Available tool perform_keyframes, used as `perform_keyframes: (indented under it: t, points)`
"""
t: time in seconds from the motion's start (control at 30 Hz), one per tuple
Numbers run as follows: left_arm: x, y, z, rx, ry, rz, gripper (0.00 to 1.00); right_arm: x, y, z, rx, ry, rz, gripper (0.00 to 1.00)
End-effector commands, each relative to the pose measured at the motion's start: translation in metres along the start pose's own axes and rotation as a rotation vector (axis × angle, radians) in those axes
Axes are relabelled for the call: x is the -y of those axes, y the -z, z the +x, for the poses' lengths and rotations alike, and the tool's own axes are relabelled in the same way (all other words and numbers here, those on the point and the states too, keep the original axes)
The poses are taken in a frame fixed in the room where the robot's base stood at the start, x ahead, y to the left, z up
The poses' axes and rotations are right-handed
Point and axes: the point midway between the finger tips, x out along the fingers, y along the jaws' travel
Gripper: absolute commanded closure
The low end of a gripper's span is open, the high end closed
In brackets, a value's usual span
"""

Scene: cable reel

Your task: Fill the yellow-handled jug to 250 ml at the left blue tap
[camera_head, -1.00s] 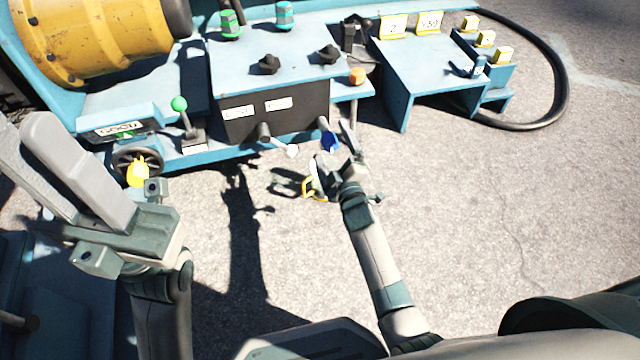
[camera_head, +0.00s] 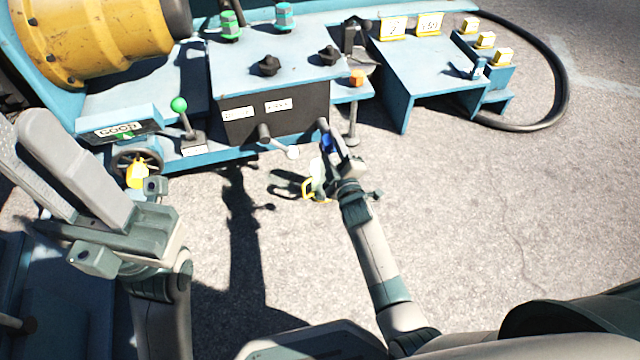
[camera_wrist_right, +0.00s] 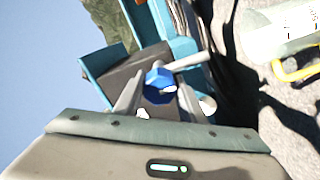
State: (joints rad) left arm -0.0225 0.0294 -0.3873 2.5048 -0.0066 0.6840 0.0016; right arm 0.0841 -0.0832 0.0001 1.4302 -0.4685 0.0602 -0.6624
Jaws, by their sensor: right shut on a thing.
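The jug (camera_head: 316,184) is clear with a yellow handle. In the head view it shows just left of my right gripper (camera_head: 338,150), partly covered by it. In the right wrist view the jug (camera_wrist_right: 290,38) is at the upper right, apart from the fingers; what supports it is hidden. A blue tap knob (camera_head: 326,144) is at the right pipe end under the dark panel. My right gripper is shut on this knob (camera_wrist_right: 159,78), one finger on each side. The water level cannot be read. My left gripper (camera_head: 28,125) is raised at the left, away from the jug.
A pipe with a white-tipped lever (camera_head: 291,152) sits left of the blue knob. A dark panel (camera_head: 275,108) with labels is above. A green-knobbed lever (camera_head: 180,105), a yellow object (camera_head: 137,173) and a handwheel are at the left. Open ground lies to the right.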

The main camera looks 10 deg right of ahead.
Motion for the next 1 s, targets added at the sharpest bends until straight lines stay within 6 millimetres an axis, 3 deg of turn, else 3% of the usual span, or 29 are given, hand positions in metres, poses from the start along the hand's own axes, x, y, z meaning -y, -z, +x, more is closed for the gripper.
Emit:
perform_keyframes:
  t: [0.27,0.73,1.0]
  points:
    - [0.000,-0.001,-0.002,0.003,0.001,-0.001,0.71,0.000,0.000,0.000,0.000,0.000,-0.147,0.83]
    - [-0.001,0.000,-0.019,-0.001,0.003,-0.001,0.71,0.001,-0.001,0.000,-0.001,-0.001,-0.950,0.83]
    - [-0.001,0.001,-0.017,-0.001,0.003,-0.001,0.71,0.000,0.000,0.000,-0.001,0.000,-0.971,0.83]
